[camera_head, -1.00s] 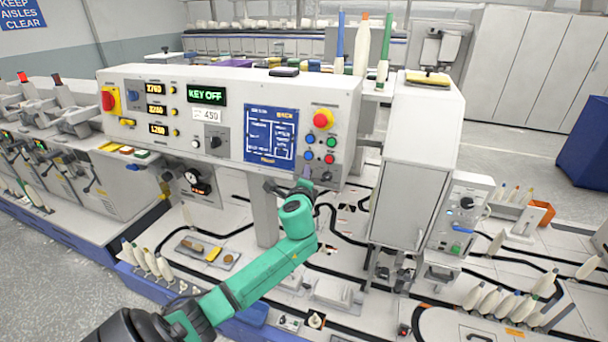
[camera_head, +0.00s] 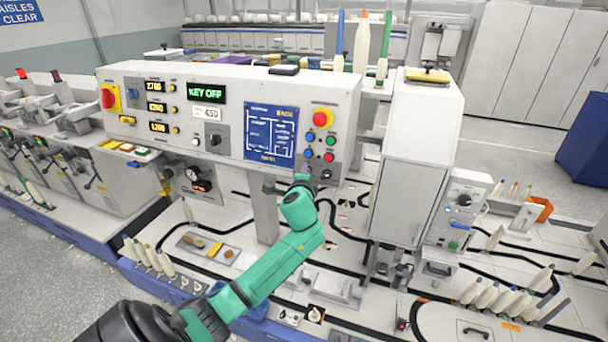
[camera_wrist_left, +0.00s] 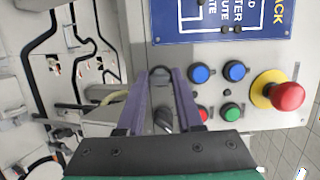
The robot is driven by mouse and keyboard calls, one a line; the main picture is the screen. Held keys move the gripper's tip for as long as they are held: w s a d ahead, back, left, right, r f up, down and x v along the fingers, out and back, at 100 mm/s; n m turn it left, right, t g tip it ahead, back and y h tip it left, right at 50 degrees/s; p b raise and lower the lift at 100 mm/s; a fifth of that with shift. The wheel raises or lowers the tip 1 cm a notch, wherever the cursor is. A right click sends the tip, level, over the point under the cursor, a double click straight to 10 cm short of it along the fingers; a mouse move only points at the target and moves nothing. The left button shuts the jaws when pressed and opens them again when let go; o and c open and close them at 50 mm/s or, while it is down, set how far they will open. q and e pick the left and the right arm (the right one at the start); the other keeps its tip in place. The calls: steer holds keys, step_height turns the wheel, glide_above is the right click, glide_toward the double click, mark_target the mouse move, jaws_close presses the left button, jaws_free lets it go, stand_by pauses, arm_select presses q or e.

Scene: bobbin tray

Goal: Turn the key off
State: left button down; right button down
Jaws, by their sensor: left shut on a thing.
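The control panel (camera_head: 232,112) faces me, and its green-lettered display (camera_head: 206,93) reads KEY OFF. My left gripper (camera_head: 302,177) is at the panel's lower right, below the push buttons; the arm partly hides it in the head view. In the left wrist view its two purple fingers (camera_wrist_left: 163,80) reach the panel and are shut on a small dark key (camera_wrist_left: 162,72) between their tips. The key's exact angle is hard to tell. A dark knob (camera_wrist_left: 164,119) shows behind, between the fingers. My right gripper is not in view.
Beside the fingers are blue, red and green buttons and a red emergency stop (camera_wrist_left: 287,96), also in the head view (camera_head: 320,118). A white cabinet (camera_head: 415,190) stands right of the panel. Below are a parts tray (camera_head: 210,247) and black tracks with bobbins.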

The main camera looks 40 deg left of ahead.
arm_select(q)
steer(key=c, duration=0.6)
jaws_free()
steer(key=shift+o, duration=0.2)
steer(key=b+v, duration=0.3)
steer(key=v, duration=1.1)
steer(key=shift+s, duration=0.3)
steer(key=shift+f, duration=0.1)
